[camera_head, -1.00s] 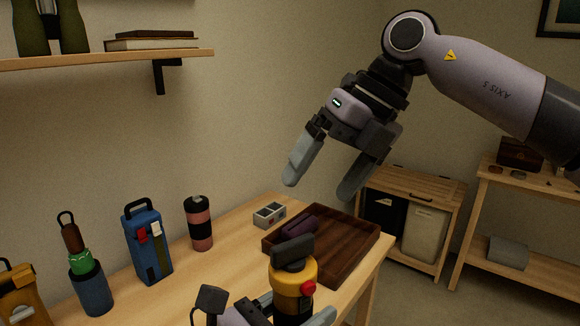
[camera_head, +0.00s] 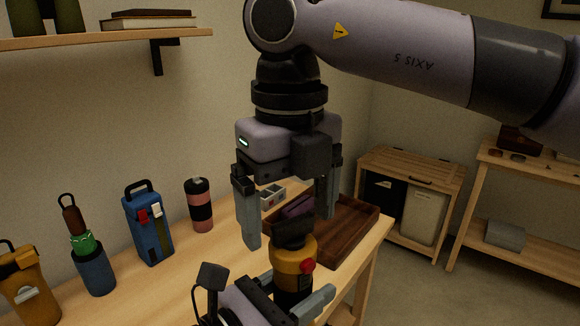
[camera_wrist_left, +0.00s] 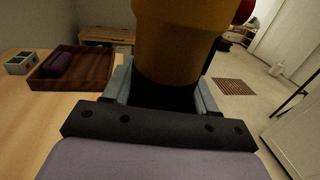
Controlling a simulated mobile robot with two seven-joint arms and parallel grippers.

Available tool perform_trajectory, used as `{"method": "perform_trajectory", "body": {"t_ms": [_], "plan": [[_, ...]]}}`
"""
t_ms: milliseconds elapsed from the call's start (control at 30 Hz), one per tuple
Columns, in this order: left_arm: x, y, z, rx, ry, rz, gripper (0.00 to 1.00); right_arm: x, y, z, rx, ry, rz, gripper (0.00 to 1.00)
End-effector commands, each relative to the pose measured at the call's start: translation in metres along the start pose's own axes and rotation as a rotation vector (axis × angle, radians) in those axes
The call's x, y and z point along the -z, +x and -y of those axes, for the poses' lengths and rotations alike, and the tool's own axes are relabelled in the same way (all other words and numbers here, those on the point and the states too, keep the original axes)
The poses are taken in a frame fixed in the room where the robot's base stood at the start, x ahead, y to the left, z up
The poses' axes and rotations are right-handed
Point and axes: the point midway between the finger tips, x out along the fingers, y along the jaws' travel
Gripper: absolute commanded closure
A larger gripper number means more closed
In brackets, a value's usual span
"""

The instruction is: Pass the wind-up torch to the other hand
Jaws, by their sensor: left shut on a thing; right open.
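The wind-up torch (camera_head: 292,254) has a yellow body, a black top, a dark lower part and a red button. It stands upright in my left gripper (camera_head: 296,292), which is shut on its lower part at the bottom of the head view. In the left wrist view the torch's yellow body (camera_wrist_left: 178,40) rises between the fingers, its top out of frame. My right gripper (camera_head: 288,222) is open and points down, its fingers spread on either side of the torch's black top in the picture. I cannot tell whether they touch it.
A wooden tray (camera_head: 350,240) holding a purple item (camera_head: 298,207) lies on the table behind, with a small grey box (camera_head: 271,196) beside it. A blue lantern-like case (camera_head: 148,228), a pink-and-black bottle (camera_head: 199,207), a blue-green container (camera_head: 92,265) and a yellow case (camera_head: 28,290) stand left.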

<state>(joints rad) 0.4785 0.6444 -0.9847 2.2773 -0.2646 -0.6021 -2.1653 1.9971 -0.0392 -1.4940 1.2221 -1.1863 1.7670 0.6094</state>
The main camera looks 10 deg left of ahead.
Motion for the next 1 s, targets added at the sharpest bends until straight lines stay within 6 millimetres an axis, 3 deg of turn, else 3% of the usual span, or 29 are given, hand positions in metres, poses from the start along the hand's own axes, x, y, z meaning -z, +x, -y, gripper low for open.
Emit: {"method": "perform_trajectory", "body": {"t_ms": [100, 300, 667, 700, 767, 900, 933, 967, 1000], "plan": [[-0.001, 0.000, 0.000, 0.001, 0.001, 0.003, 0.84, 0.000, 0.021, 0.001, -0.001, 0.000, -0.002, 0.09], [-0.001, 0.000, 0.000, 0.001, 0.001, 0.003, 0.84, 0.000, 0.042, 0.000, 0.000, 0.000, 0.000, 0.09], [-0.001, 0.000, 0.000, 0.001, 0.001, 0.003, 0.84, 0.000, 0.047, 0.000, 0.000, 0.001, 0.001, 0.09], [-0.001, 0.000, 0.000, 0.001, 0.001, 0.003, 0.84, 0.000, 0.047, 0.000, 0.000, 0.001, 0.001, 0.12], [-0.001, 0.000, 0.000, 0.001, 0.001, 0.003, 0.84, 0.000, 0.047, 0.000, 0.000, 0.001, 0.001, 0.32], [-0.001, 0.000, 0.000, 0.000, 0.001, 0.002, 0.84, 0.000, 0.047, 0.000, -0.001, 0.000, 0.001, 0.77], [-0.001, 0.000, 0.000, 0.000, 0.001, 0.003, 0.84, 0.000, 0.047, 0.000, -0.002, 0.000, 0.001, 0.79], [-0.001, 0.000, 0.000, 0.000, 0.001, 0.002, 0.37, 0.000, 0.046, 0.000, -0.002, 0.000, 0.002, 0.79], [-0.001, 0.000, 0.000, 0.000, 0.001, 0.002, 0.23, 0.000, 0.046, -0.001, -0.002, -0.001, 0.002, 0.79]]}}
